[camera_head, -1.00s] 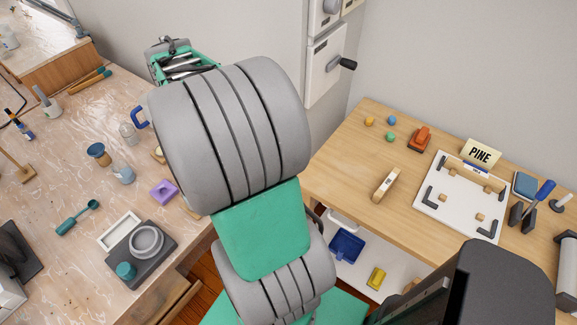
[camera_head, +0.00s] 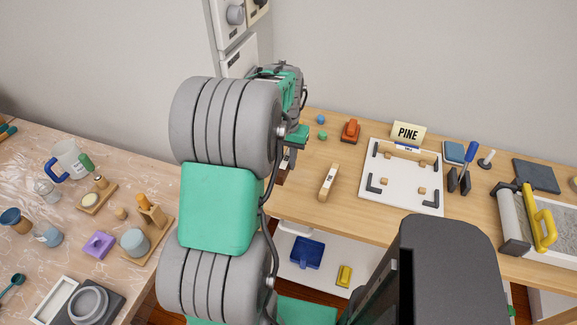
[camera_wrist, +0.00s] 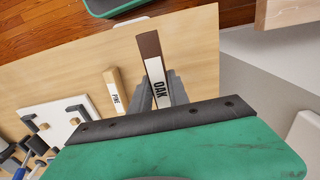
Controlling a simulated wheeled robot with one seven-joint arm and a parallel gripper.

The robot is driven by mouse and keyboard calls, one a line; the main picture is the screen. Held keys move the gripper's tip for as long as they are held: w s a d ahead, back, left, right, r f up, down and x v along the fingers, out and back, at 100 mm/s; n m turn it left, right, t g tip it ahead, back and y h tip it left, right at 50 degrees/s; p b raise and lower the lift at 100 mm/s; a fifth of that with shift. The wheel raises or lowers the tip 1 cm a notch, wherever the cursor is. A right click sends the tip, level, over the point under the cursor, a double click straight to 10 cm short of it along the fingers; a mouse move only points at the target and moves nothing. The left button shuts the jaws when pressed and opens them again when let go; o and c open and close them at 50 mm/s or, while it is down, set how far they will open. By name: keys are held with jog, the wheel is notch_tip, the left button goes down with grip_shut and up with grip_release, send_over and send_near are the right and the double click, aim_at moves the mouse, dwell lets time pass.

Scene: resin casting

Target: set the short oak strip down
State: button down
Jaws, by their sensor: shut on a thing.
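The short oak strip (camera_wrist: 150,48) is dark brown with a white label reading OAK. In the wrist view it stands out between the grey fingers of my gripper (camera_wrist: 161,92), which is shut on it. In the head view my arm hides most of the gripper, and a small dark brown piece of the strip (camera_head: 284,172) shows below it, over the left part of the wooden table (camera_head: 345,218). I cannot tell whether the strip touches the tabletop.
A pale strip labelled PINE (camera_wrist: 114,92) lies close beside the oak strip; it also shows in the head view (camera_head: 327,182). A white board with dark corner brackets (camera_head: 402,200) lies to its right.

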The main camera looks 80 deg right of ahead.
jog(key=w+d+f, duration=0.1)
jog(key=d+f, duration=0.1)
jog(key=w+d+f, duration=0.1)
jog(key=d+f, duration=0.1)
jog(key=w+d+f+p, duration=0.1)
jog(key=d+f, duration=0.1)
jog(key=d, duration=0.1)
jog(key=shift+w+f, duration=0.15)
jog(key=shift+f, duration=0.2)
jog(key=f, duration=0.1)
jog(key=f+p, duration=0.1)
jog(key=f, duration=0.1)
jog(key=shift+w+d+f, duration=0.15)
jog(key=shift+d+f, duration=0.05)
jog(key=shift+f, duration=0.4)
jog(key=c, duration=1.3)
grip_release()
jog(key=shift+r, duration=0.1)
jog(key=shift+o, duration=0.2)
